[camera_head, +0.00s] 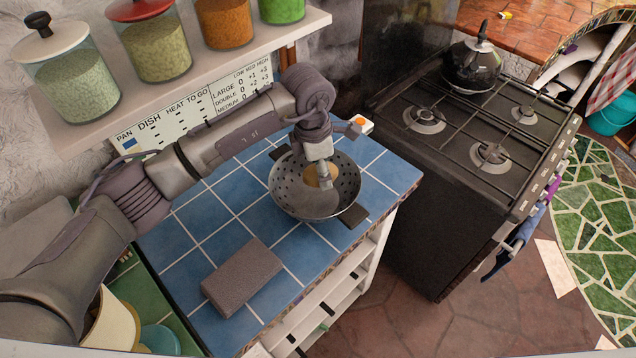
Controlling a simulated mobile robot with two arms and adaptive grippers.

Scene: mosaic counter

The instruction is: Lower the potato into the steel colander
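The steel colander (289,190) is a round perforated bowl with dark side handles, standing on the blue tiled counter. My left gripper (324,177) reaches down from above into the colander's opening. A tan potato (311,177) shows at its fingertips, with one finger lying across its front side. The gripper looks shut on the potato, though the far finger is hidden. The potato appears within the bowl's rim; whether it touches the bottom cannot be told. My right gripper is not in view.
A grey-brown block (242,277) lies on the counter (213,203) in front of the colander. A shelf (190,78) with several jars hangs behind my arm. The stove (467,135) with a black kettle (471,66) stands to the right. A small white-and-orange item (360,124) sits behind the colander.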

